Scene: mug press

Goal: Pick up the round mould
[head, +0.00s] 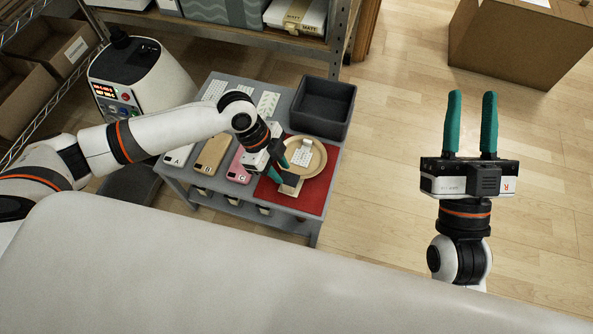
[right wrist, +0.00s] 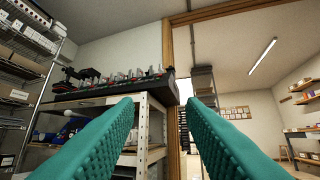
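A round tan piece (head: 318,156), which looks like the round mould, lies on the red mat (head: 312,195) at the right of the grey table. A small white patterned piece (head: 303,152) rests on it. My left gripper (head: 280,170) reaches down over the mat at the round piece's left front side. A dark grey block (head: 291,181) is at its teal fingertips, above a pale flat piece (head: 288,190). I cannot tell whether the fingers grip the block. My right gripper (head: 472,122) is open and empty, raised over the floor at the right; its fingers (right wrist: 160,130) are apart in the right wrist view.
A dark open bin (head: 322,106) stands at the table's back right corner. White, tan and pink lettered pieces (head: 212,155) lie left of the mat, with patterned sheets (head: 268,104) behind. A white machine (head: 140,80) stands left. A cardboard box (head: 520,45) stands far right.

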